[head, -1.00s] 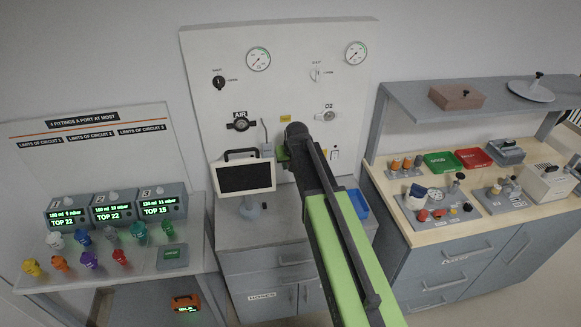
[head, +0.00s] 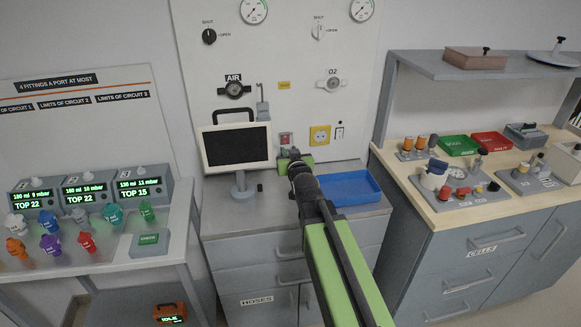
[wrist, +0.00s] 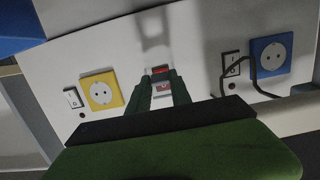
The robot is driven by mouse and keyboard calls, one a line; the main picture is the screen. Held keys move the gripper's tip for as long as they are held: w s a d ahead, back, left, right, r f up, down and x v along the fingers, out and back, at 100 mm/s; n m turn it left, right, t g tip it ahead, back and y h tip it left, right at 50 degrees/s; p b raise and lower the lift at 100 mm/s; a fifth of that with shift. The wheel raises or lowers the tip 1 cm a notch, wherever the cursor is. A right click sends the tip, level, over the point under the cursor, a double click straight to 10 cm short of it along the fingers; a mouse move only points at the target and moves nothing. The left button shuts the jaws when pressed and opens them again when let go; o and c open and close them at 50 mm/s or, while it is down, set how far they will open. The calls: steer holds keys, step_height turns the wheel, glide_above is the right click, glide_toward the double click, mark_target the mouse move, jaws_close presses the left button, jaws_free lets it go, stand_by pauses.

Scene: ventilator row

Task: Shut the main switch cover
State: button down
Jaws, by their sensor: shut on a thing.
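The main switch (head: 286,138) shows as a small red and pale unit low on the white wall panel, just above the tip of my gripper (head: 288,160). In the wrist view, which appears upside down, the fingers of my gripper (wrist: 161,86) stand on either side of a small pale piece with red on it, the main switch cover (wrist: 162,88). My gripper is shut on it. A red part of the main switch (wrist: 160,70) shows just beyond the fingertips. The cover's hinge and exact angle cannot be made out.
A monitor (head: 237,147) stands left of my gripper, and a blue tray (head: 347,187) lies to its right on the grey cabinet. A yellow socket (head: 320,135) is right of the switch. In the wrist view, a blue socket (wrist: 270,58) has a dark cable beside it.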

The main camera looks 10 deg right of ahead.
steer(key=w+f+t+b, duration=0.1)
steer(key=t+b, duration=0.1)
steer(key=b, duration=0.2)
steer(key=shift+f, duration=0.2)
steer(key=shift+r+b, duration=0.15)
steer(key=shift+b, duration=0.2)
steer(key=c, duration=1.2)
jaws_free()
steer(key=shift+o, duration=0.2)
steer(key=shift+s, duration=0.1)
